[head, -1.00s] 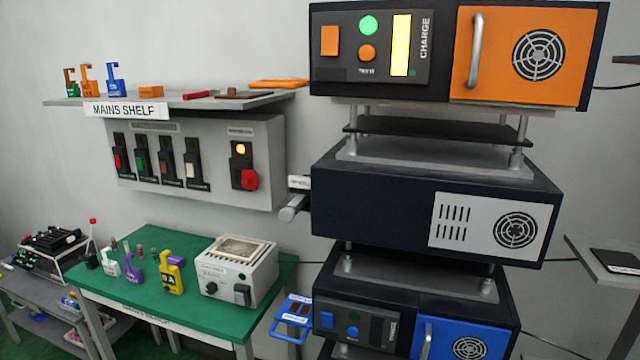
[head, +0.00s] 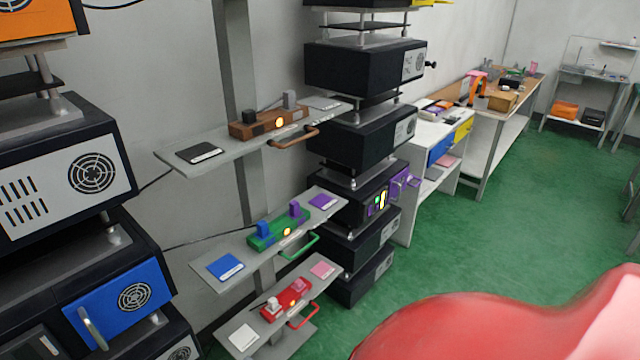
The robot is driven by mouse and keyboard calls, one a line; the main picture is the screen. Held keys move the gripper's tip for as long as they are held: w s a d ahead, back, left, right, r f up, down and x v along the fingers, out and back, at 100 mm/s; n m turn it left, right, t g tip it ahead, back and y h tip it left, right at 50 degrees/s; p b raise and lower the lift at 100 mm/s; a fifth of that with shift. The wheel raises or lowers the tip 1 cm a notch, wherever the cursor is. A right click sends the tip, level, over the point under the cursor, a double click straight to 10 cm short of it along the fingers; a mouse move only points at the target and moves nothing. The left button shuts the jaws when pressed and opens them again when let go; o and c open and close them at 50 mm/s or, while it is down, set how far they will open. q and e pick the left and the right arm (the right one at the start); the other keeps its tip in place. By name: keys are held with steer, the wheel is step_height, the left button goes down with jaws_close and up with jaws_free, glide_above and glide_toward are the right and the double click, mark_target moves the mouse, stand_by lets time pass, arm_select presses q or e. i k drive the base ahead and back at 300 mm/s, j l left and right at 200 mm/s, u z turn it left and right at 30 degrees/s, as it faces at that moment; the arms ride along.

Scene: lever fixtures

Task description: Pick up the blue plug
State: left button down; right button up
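A small blue plug (head: 263,229) stands upright on the left end of a green socket block (head: 280,236) in the head view. A purple plug (head: 295,209) stands at the block's right end. A blue pad (head: 225,267) lies left of the block and a purple pad (head: 323,202) lies right of it. Neither of my grippers shows in the view.
A brown socket block (head: 268,122) sits on the shelf above, and a red one (head: 286,299) on the shelf below. Stacked dark equipment boxes (head: 45,175) stand at left, and another stack (head: 350,145) stands right of the shelves. Green floor (head: 480,240) is open at right.

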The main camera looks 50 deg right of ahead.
mark_target(262, 226)
steer(key=z, duration=1.15)
